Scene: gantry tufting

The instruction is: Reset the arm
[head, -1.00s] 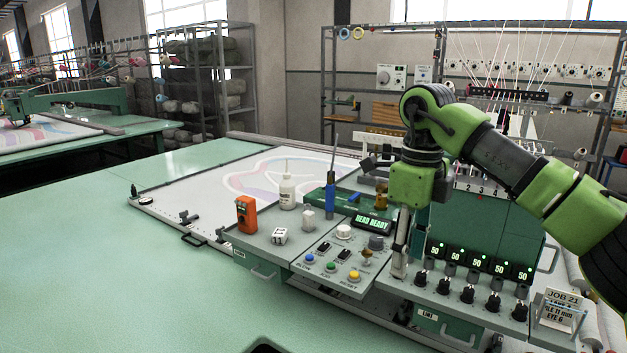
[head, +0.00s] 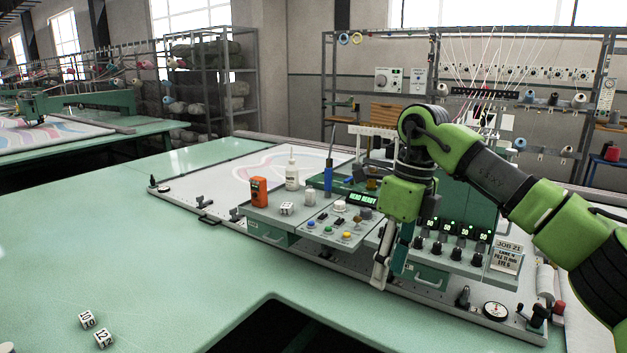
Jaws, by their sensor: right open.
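My right arm comes in from the right, and its gripper (head: 385,281) points down in front of the tufting machine's control panel (head: 322,222). The gripper hangs just in front of the panel's right part, its fingers open with nothing seen between them. The panel carries blue, green and yellow buttons, knobs and a display (head: 363,198) reading HEAD READY. The row of dials with green readouts (head: 459,240) is partly behind the gripper and arm. My left gripper is not in view.
A round gauge (head: 495,311) and a JOB 21 card (head: 506,256) are at right. White number cubes (head: 95,330) lie on the open green table (head: 150,270).

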